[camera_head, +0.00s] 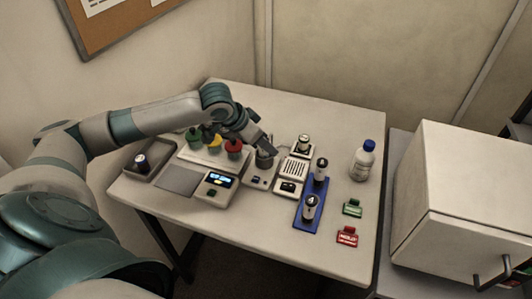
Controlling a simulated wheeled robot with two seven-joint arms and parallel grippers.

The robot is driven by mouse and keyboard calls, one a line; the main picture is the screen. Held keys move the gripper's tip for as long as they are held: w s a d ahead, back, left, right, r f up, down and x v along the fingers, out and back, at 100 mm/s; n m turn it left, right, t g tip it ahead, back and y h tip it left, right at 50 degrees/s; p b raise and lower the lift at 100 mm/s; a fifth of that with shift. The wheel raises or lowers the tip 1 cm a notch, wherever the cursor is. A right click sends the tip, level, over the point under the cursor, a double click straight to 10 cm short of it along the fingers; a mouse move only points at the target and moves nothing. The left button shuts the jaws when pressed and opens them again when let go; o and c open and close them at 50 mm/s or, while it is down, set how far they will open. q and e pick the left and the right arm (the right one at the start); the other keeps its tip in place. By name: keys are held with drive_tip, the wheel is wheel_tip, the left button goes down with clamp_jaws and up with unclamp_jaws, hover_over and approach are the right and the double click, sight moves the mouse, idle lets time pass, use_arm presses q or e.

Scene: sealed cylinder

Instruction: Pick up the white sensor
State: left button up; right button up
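I cannot tell for certain which thing is the white sensor. A small white-and-dark cylinder (304,142) stands on a white device at the back of the table. Two similar cylinders with dark bands, a rear one (321,168) and a front one (310,206), stand upright on a blue rack (308,226). My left gripper (267,149) reaches in from the left, over or beside a small device with a round grey top (264,160). Its fingers are small and partly hidden, so I cannot tell whether they hold anything. My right gripper is not in view.
Green, yellow and red knobs (233,147) stand left of my gripper. A scale with a lit display (217,182), a vented box (292,171) and a grey tray (139,172) are nearby. A blue-capped bottle (362,161), green tag (352,208) and red tag (347,237) are right.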

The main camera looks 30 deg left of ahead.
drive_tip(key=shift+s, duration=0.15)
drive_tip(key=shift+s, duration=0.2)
use_arm(q)
drive_tip(key=shift+c, duration=0.3)
clamp_jaws()
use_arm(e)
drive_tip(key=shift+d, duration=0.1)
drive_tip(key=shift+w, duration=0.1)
use_arm(q)
drive_tip(key=shift+r, duration=0.2)
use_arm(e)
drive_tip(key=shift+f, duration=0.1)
